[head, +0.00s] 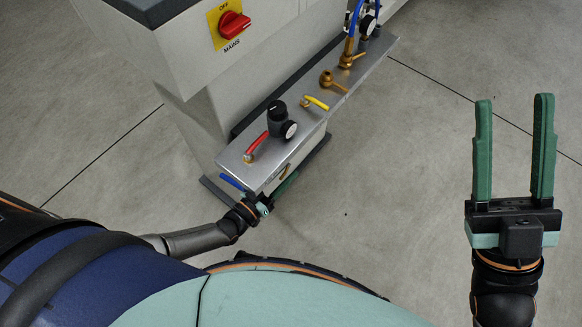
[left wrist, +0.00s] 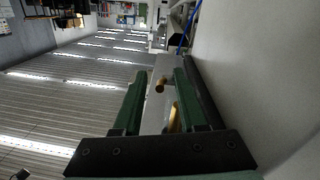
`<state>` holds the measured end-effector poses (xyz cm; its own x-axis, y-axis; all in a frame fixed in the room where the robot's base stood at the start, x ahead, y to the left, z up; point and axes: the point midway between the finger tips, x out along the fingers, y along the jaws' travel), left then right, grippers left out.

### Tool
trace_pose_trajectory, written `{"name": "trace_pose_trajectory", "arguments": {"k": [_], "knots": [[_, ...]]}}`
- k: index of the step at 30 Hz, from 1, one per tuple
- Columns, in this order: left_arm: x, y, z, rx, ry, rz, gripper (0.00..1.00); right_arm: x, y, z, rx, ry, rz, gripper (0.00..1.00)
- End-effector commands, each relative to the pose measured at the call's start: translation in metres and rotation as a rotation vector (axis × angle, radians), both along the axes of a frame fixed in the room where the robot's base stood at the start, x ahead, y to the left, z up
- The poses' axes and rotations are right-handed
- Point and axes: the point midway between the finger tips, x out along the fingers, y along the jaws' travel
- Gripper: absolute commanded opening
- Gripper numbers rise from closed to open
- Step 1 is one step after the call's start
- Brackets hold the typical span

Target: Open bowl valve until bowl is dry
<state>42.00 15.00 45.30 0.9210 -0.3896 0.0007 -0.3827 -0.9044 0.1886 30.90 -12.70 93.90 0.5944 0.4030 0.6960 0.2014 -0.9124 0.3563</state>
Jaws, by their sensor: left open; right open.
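A metal shelf (head: 238,158) juts from the grey machine. On it are a red-handled valve (head: 257,143), a black regulator knob (head: 277,112) with a round gauge (head: 289,130) and a yellow-handled valve (head: 316,103). A blue handle (head: 232,182) shows at the shelf's near edge. I see no bowl; the space under the shelf is mostly hidden. My left gripper (head: 276,193) is low beside that near edge, partly covered. In the left wrist view its fingers (left wrist: 157,95) are open, with brass parts (left wrist: 160,86) showing between them; contact is unclear. My right gripper (head: 514,150) is open and empty, at the right.
A red mains switch (head: 234,25) on a yellow plate is on the machine body (head: 187,65). Brass fittings (head: 327,79) and blue hoses stand at the shelf's far end. The concrete floor (head: 400,160) between the shelf and my right gripper is clear.

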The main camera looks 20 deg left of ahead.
Motion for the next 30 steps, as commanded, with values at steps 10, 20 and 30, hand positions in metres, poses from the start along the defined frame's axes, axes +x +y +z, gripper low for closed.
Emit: {"name": "trace_pose_trajectory", "arguments": {"k": [10, 20, 30], "knots": [[0.027, -0.011, 0.0, 0.0, 0.001, 0.0, 0.41, -0.002, 0.001, -0.004, 0.005, -0.009, 0.01, 0.5], [0.027, -0.011, 0.0, 0.0, 0.001, 0.0, 0.3, -0.002, 0.001, -0.004, 0.005, -0.009, 0.011, 0.5], [0.026, -0.013, 0.0, 0.0, 0.0, -0.003, 0.0, -0.002, 0.001, -0.004, 0.006, -0.008, 0.011, 0.5]]}}
